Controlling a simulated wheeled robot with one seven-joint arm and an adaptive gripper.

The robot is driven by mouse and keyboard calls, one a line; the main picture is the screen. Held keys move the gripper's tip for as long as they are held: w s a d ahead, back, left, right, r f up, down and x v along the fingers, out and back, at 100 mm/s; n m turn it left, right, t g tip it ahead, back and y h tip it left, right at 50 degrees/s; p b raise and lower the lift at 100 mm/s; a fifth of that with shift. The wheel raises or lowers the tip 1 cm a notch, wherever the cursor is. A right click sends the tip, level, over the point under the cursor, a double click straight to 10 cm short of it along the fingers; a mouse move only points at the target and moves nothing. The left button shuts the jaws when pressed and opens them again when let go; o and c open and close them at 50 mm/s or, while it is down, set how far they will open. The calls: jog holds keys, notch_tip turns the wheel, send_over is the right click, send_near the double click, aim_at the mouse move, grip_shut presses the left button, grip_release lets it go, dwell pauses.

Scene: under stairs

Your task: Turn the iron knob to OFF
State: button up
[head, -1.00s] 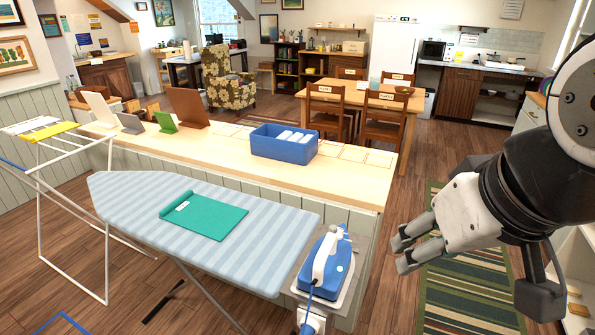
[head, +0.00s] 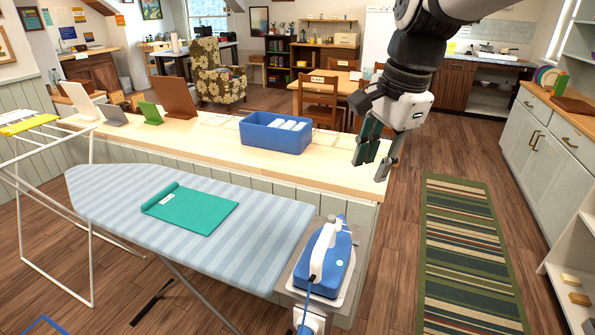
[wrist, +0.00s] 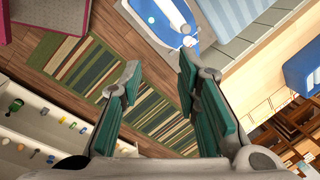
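The blue and white iron (head: 325,262) rests on a plate at the right end of the ironing board, its cord running down at the front. A small pale round spot (head: 339,263) shows on its blue side; I cannot read any marking or tell the knob's setting. In the wrist view part of the iron (wrist: 208,22) shows at the top, beyond my fingertips. My gripper (head: 371,168) is open and empty, above and to the right of the iron, near the counter's right end. In the wrist view my gripper (wrist: 158,72) has its green-padded fingers apart.
The striped ironing board (head: 270,222) holds a folded green cloth (head: 190,208). Behind it a wooden counter (head: 345,178) carries a blue bin (head: 262,134). A white drying rack (head: 20,215) stands at left. The striped rug (head: 462,255) at right is clear.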

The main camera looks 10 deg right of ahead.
aim_at(337, 223)
jog(key=w+f+m+g+h+b, duration=0.15)
jog(key=w+f+m+b, duration=0.25)
jog(key=w+f+m, duration=0.9)
jog(key=f+n, duration=0.1)
jog(key=f, duration=0.3)
jog(key=w+f+n, duration=0.1)
jog(key=f, duration=0.3)
jog(key=w+f+n, duration=0.1)
jog(key=f, duration=0.3)
jog(key=shift+a+f+g+y+p, duration=0.2)
jog(key=shift+a+g+y+p, duration=0.05)
jog(key=shift+a+g+p, duration=0.1)
grip_shut()
